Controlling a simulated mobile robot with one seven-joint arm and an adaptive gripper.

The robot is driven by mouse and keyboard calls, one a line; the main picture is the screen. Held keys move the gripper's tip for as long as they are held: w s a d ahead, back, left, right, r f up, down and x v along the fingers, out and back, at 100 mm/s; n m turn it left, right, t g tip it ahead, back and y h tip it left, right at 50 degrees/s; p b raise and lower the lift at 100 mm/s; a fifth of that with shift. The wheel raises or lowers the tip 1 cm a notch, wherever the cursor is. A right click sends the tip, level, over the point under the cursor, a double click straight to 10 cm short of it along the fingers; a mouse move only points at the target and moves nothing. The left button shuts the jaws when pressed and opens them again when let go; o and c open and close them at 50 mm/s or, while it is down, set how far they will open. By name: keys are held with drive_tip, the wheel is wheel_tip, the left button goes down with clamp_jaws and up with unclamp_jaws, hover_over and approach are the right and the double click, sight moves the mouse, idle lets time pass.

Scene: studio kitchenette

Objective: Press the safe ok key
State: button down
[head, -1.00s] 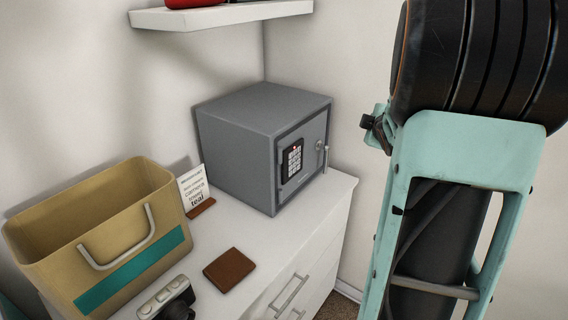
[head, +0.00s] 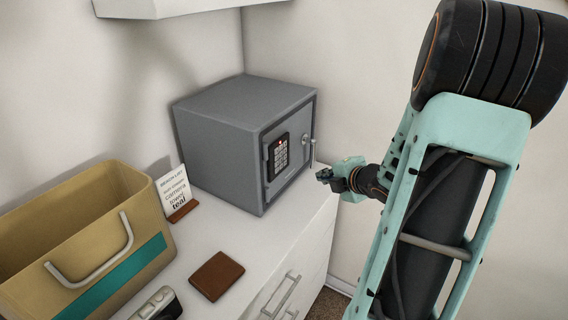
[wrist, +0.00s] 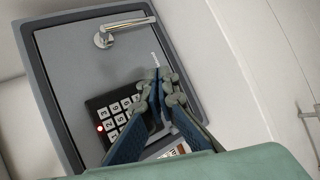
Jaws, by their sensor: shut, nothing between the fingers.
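The grey safe (head: 222,140) stands on the white cabinet, its door facing right and toward my arm. On the door is a black keypad (head: 279,156) with pale keys and a small red light. The wrist view shows the keypad (wrist: 108,122) tilted, with several number keys visible and its right part hidden behind my fingers. I cannot make out the ok key. The door handle (wrist: 128,26) is above the keypad in the wrist view. My gripper (head: 322,175) is shut and empty, in front of the door.
A tan bag (head: 75,235) with a teal stripe, a list card (head: 174,190), a brown wallet (head: 217,276) and a camera (head: 158,303) are on the cabinet top (head: 200,232). A shelf (head: 165,8) hangs above. The wall is right of the safe.

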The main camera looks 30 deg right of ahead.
sight(285, 163)
drive_tip(key=w+a+b, duration=0.3)
drive_tip(key=w+a, duration=0.1)
drive_tip(key=w, duration=0.3)
drive_tip(key=shift+w+a, duration=0.2)
drive_tip(key=shift+w, duration=0.1)
idle(1.5)
drive_tip(key=shift+w+a, duration=0.2)
drive_tip(key=shift+w, duration=0.15)
drive_tip(key=shift+w+a, duration=0.2)
drive_tip(key=shift+w, duration=0.1)
idle(0.8)
drive_tip(key=shift+s+d, duration=0.4)
drive_tip(key=shift+s, duration=0.25)
